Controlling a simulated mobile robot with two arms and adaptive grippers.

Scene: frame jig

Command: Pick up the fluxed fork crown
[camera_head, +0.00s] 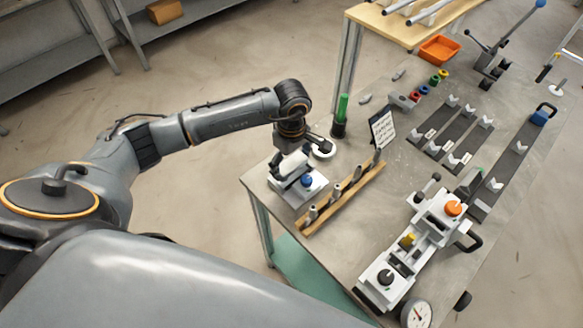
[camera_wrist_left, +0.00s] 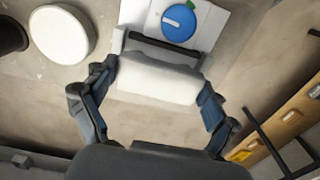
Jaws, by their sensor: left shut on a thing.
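My left gripper (camera_head: 289,158) is over the near left corner of the workbench, at a small white fixture with a blue knob (camera_head: 307,181). In the left wrist view its two fingers (camera_wrist_left: 158,95) are closed on the sides of a white, rounded block-like piece (camera_wrist_left: 158,80). This piece sits right against the white fixture, whose blue knob (camera_wrist_left: 179,22) shows just beyond. I cannot tell whether the piece is the fork crown, nor whether it is clear of the fixture. No flux is plain to see. My right gripper is not in view.
A wooden rack (camera_head: 345,200) with several upright metal pieces stands just right of the fixture. A green bottle (camera_head: 342,108), a white round dish (camera_head: 323,150) and a printed sign (camera_head: 382,127) are close behind. A white jig (camera_head: 432,225) occupies the bench's right front.

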